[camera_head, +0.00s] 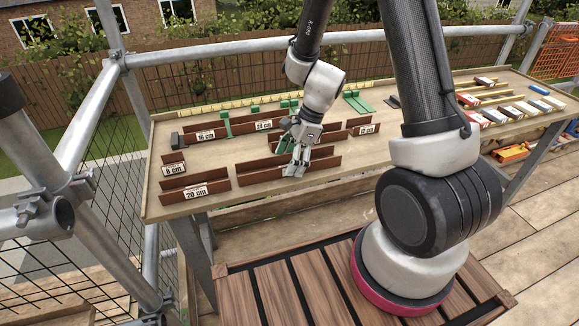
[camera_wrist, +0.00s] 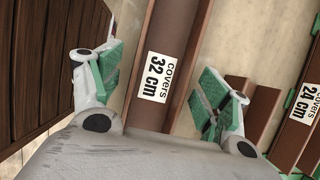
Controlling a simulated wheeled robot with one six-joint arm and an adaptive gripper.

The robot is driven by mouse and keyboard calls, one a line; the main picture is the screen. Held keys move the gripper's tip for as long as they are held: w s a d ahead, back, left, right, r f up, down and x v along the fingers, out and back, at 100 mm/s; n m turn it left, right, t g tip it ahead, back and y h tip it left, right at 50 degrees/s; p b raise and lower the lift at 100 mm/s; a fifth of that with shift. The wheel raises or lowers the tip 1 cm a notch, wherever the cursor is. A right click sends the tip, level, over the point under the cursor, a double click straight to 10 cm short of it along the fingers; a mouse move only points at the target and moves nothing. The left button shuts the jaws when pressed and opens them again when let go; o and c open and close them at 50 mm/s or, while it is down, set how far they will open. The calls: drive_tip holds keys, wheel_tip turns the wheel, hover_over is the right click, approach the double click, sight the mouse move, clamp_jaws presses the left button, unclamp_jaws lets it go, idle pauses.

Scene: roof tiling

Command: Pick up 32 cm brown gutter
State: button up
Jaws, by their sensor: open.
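The 32 cm brown gutter (camera_wrist: 183,62) lies between my open fingers in the wrist view, with a white label (camera_wrist: 156,77) reading "covers 32 cm". My gripper (camera_wrist: 168,90) has green finger pads, one on each side of the gutter, with gaps showing. In the head view the long brown gutter (camera_head: 258,180) lies near the table's front edge. My gripper (camera_head: 297,168) is over it, pointing down, and hides part of it and its label. Whether the fingers touch the gutter cannot be told.
The 20 cm gutter (camera_head: 212,187) and 8 cm gutter (camera_head: 173,170) lie to the left. The 16 cm (camera_head: 206,134), 24 cm (camera_head: 264,124) and 12 cm (camera_head: 367,129) gutters lie behind. Green brackets (camera_head: 226,124) stand near the back. Boxes (camera_head: 494,115) fill the right end.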

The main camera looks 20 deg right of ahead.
drive_tip(key=shift+a+f, duration=0.1)
drive_tip(key=shift+f, duration=0.15)
drive_tip(key=c, duration=1.2)
drive_tip(key=shift+r, duration=0.1)
drive_tip(key=shift+c, duration=0.2)
